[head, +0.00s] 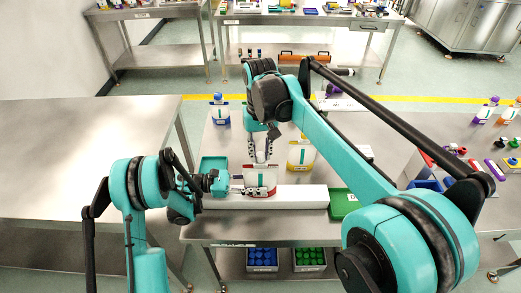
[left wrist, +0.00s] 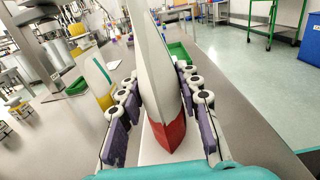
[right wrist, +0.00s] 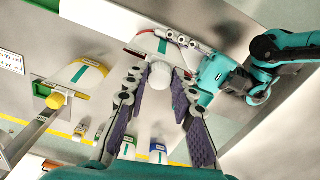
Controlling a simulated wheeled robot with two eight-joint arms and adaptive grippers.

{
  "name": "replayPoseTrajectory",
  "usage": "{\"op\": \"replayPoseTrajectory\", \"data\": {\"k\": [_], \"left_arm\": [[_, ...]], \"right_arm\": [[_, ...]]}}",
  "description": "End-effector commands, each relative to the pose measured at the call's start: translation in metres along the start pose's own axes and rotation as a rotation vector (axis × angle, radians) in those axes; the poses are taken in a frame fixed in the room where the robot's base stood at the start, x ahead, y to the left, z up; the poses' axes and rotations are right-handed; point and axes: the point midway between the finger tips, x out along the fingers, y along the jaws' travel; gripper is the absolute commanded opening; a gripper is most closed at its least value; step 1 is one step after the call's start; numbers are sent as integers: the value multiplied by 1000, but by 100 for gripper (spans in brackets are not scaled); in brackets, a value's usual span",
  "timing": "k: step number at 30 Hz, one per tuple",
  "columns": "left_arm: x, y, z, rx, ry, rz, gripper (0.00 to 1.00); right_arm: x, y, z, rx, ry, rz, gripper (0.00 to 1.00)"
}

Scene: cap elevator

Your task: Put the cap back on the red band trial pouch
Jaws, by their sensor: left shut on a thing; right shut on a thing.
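The red band trial pouch (head: 261,181) stands upright at the white block on the near side of the table. My left gripper (head: 240,190) comes in from the left and is shut on the pouch's sides. In the left wrist view the pouch (left wrist: 164,95) shows edge-on between the fingers, its red band low. My right gripper (head: 262,157) points down at the pouch's top. In the right wrist view its fingertips close on a small pale round thing (right wrist: 160,76), apparently the cap, at the pouch's top. I cannot tell whether it is seated on the spout, which is hidden.
The white block (head: 305,196) lies along the front, with a green tray (head: 344,206) at its right and a teal tray (head: 213,162) behind left. A yellow-band pouch (head: 301,156) stands close behind right, a blue-capped pouch (head: 220,114) farther back. The left table (head: 75,150) is bare.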

Motion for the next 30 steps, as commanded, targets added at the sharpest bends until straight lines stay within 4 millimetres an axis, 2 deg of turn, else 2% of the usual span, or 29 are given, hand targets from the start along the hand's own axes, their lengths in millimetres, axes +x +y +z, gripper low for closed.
{"op": "replayPoseTrajectory", "data": {"k": [5, 8, 30], "left_arm": [[0, 0, 0, 0, 0, 0, 0], [0, 0, 0, 0, 0, 0, 0], [0, 0, 0, 0, 1, 0, 0]], "right_arm": [[1, 0, 0, 40, 0, 0, 12], [1, 0, 0, 178, 0, 0, 12], [2, -1, -2, 1984, 0, 0, 12]]}}
